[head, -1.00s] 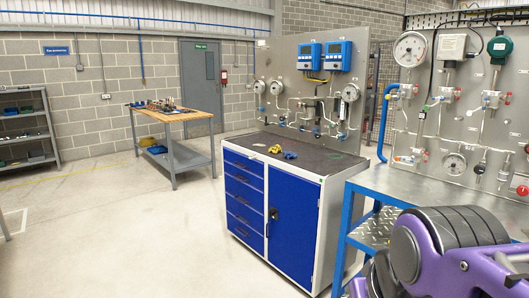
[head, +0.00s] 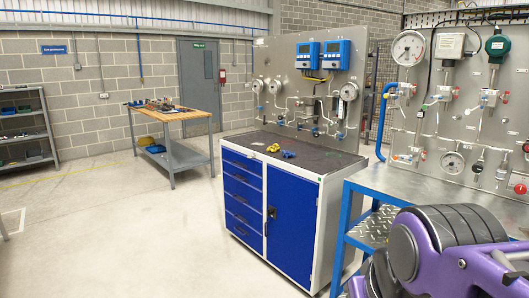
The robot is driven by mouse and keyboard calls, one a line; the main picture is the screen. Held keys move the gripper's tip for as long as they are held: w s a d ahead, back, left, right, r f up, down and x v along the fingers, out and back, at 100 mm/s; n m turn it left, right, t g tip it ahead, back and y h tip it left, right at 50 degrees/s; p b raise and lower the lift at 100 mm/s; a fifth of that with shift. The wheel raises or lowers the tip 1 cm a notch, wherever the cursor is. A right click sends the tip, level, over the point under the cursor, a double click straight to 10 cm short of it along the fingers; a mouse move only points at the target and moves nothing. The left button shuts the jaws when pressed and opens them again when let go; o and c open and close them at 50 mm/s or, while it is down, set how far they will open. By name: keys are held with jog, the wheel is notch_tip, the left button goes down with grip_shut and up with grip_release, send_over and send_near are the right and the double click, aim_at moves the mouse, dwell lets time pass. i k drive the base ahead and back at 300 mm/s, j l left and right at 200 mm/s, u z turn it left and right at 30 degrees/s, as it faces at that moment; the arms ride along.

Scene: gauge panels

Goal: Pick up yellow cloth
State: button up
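A small yellow object (head: 273,148) lies on the dark top of the blue-and-white cabinet (head: 265,213). It is too small to tell whether it is cloth. A small blue object (head: 289,154) lies close to its right. Another yellow item (head: 146,141) is on the lower shelf of the wooden-topped bench at the back, also too small to make out. My purple and black arm fills the lower right corner. My gripper is not in view.
A steel-topped table with a blue frame (head: 348,225) stands right of the cabinet, by a gauge panel (head: 468,130). Another gauge panel (head: 285,70) rises behind the cabinet top. Shelving (head: 27,130) stands far left. The floor (head: 110,235) left of the cabinet is clear.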

aim_at(276, 147)
jog(key=i+j+u, duration=0.3)
jog(key=i+u, duration=0.15)
jog(key=i, duration=0.35)
jog(key=i+u, duration=0.45)
jog(key=i, duration=0.35)
jog(key=i+u, duration=0.1)
jog(key=i, duration=1.1)
jog(key=i+z, duration=0.25)
jog(key=i, duration=0.25)
jog(key=i+j+z, duration=0.2)
jog(key=i, duration=0.3)
